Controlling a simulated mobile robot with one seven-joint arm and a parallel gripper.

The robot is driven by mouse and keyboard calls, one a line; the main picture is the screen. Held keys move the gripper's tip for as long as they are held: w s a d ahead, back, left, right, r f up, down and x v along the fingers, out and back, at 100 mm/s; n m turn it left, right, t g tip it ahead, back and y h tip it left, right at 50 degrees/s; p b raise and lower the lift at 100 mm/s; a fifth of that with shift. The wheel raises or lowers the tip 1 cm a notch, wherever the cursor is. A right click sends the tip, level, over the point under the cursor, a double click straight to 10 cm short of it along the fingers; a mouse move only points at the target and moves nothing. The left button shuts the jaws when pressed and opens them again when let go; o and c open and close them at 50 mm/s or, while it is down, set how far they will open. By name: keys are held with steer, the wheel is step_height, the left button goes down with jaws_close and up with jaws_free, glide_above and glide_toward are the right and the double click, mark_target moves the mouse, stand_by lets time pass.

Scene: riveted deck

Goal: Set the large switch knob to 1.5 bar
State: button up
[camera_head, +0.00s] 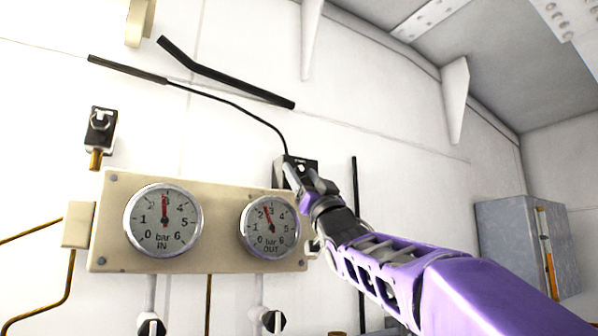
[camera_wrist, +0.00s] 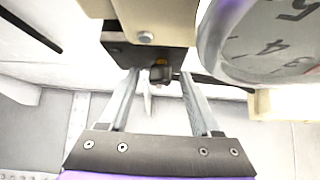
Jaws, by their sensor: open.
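A dark knob (camera_wrist: 161,74) on a black box (camera_wrist: 118,50) shows in the wrist view, between the two metal fingers of my open gripper (camera_wrist: 160,84). I cannot tell whether the fingers touch it, or read its setting.
The cream panel (camera_head: 222,195) is beside my gripper; a gauge rim (camera_wrist: 212,45) is close at right in the wrist view. A black switch (camera_head: 101,120) is at upper left. Valve knobs (camera_head: 151,325) sit below the panel. A grey cabinet (camera_head: 515,235) stands at right.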

jaws_close()
stand_by(0.3)
steer(key=shift+s+m+t+h+b, duration=0.1)
steer(key=shift+m+t+h+b, duration=0.2)
steer(key=shift+m+h+b, duration=0.45)
steer(key=shift+f+m+h, duration=0.1)
steer(key=shift+m+h, duration=0.15)
steer(key=shift+m, duration=0.4)
steer(key=m+t+h, duration=0.1)
steer(key=m+h, duration=0.2)
steer(key=m, duration=0.1)
steer(key=shift+a+h, duration=0.15)
steer(key=shift+h, duration=0.15)
steer(key=shift+s+r+m+h+p, duration=0.1)
steer(key=shift+r+m+h+p, duration=0.15)
steer(key=shift+m+h, duration=0.8)
steer(key=shift+r+m+h+p, duration=0.1)
steer(key=shift+m+h+p, duration=0.25)
steer(key=shift+m+h, duration=0.7)
steer(key=shift+m+h+p, duration=0.3)
steer(key=shift+m+h, duration=0.2)
steer(key=shift+f+m, duration=0.1)
steer(key=shift+m, duration=0.2)
